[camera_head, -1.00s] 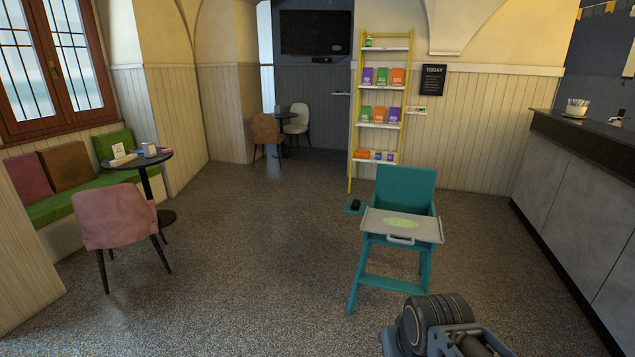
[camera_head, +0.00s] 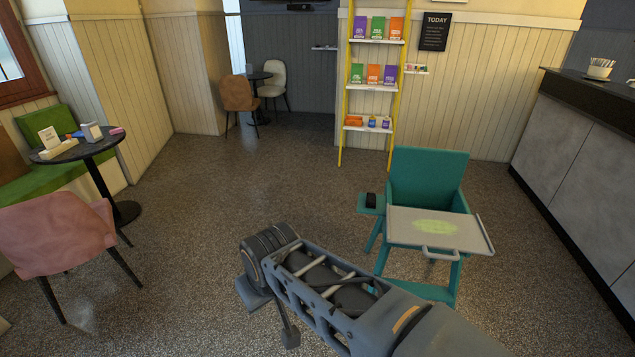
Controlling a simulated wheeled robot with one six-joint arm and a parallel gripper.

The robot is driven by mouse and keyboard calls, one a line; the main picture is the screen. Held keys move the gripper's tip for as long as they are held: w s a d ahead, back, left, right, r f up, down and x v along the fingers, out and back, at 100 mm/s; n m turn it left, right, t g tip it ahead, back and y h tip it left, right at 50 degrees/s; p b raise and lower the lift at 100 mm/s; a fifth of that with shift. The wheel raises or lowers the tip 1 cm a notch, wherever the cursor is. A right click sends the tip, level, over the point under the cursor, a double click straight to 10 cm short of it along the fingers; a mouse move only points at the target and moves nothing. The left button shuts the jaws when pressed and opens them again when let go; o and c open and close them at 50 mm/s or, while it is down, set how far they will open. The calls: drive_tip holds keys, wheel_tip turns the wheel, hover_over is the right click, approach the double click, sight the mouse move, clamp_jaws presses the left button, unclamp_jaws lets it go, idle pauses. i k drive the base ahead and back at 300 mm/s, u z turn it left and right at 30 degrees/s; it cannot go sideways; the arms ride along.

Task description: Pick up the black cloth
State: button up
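A small black item (camera_head: 371,200) lies on the teal side ledge (camera_head: 364,210) at the left of a high chair. It may be the black cloth, but it is too small for me to tell its material. The teal high chair (camera_head: 428,180) has a grey tray (camera_head: 400,238) with a pale green patch (camera_head: 436,227) on it. My arm reaches in from the bottom edge and extends up and left in front of the chair. I cannot make out my gripper's fingers in this view. The black item is apart from the visible part of my arm.
A yellow shelf stand (camera_head: 343,110) is behind the chair. A counter (camera_head: 580,140) runs along the right. A round table (camera_head: 75,150) and a pink chair (camera_head: 55,235) stand at the left. The floor between them and the high chair is open.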

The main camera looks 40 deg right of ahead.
sight(370, 197)
drive_tip(key=z, duration=0.15)
drive_tip(key=i, duration=1.3)
drive_tip(key=z, duration=1.4)
drive_tip(key=i, duration=1.1)
drive_tip(key=z, duration=0.95)
